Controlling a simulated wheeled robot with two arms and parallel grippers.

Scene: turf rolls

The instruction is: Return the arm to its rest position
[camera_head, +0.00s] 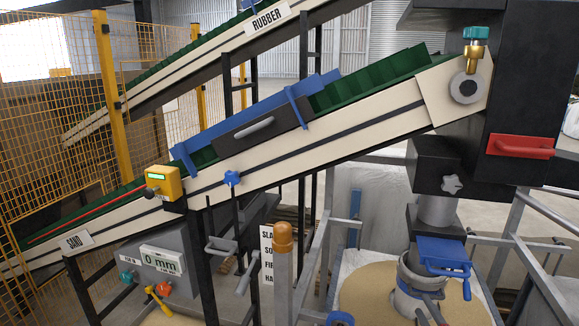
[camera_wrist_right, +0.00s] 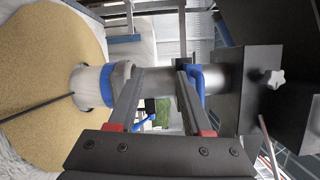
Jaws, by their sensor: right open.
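My right gripper (camera_head: 441,293) is at the lower right of the head view, low beside the spout, with dark fingers and red parts. In the right wrist view my right gripper (camera_wrist_right: 157,76) is open, its two fingers apart with nothing clearly held between them. A grey pipe (camera_wrist_right: 158,82) runs across behind the fingertips. A blue handle (camera_wrist_right: 198,80) is close to the right finger; I cannot tell whether they touch. The blue fitting (camera_head: 442,252) on the spout shows just above the gripper in the head view. My left gripper is not in view.
A grey metal frame (camera_head: 510,240) stands right of the spout. Sand (camera_head: 375,292) lies below it in a white bag. An inclined conveyor (camera_head: 330,150) crosses the middle. An orange-capped post (camera_head: 283,240) stands at front centre. A red handle (camera_head: 520,146) juts out at right.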

